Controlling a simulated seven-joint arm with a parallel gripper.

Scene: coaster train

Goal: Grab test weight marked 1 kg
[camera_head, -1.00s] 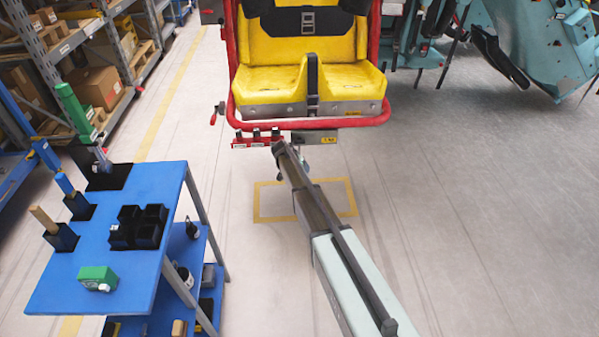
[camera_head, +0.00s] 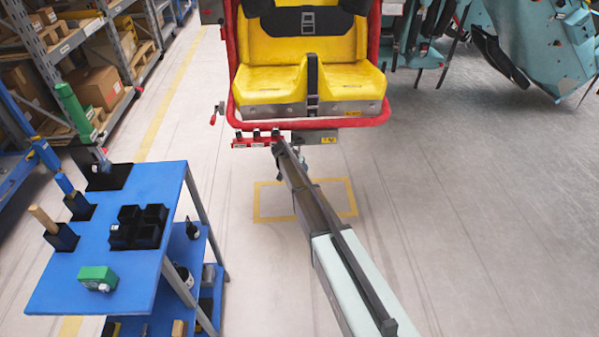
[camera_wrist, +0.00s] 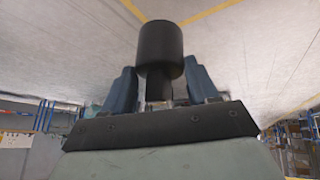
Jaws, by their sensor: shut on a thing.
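In the wrist view, my gripper (camera_wrist: 160,88) is shut on a dark cylindrical weight (camera_wrist: 160,48). Its wide body stands out past the blue-grey fingers, and a narrower neck sits between them. No marking can be read on it, so I cannot tell whether it says 1 kg. In the head view, my arm reaches out to just below the front of the yellow seat (camera_head: 275,82). The gripper and the weight are largely hidden there behind my arm.
A blue trolley (camera_head: 140,180) stands at the left with a black compartment tray (camera_head: 150,237), a green device (camera_head: 98,277) and upright tools in holders. The seat has a red tube frame (camera_head: 230,75) with a red bracket (camera_head: 252,142) below. Floor between trolley and arm is clear.

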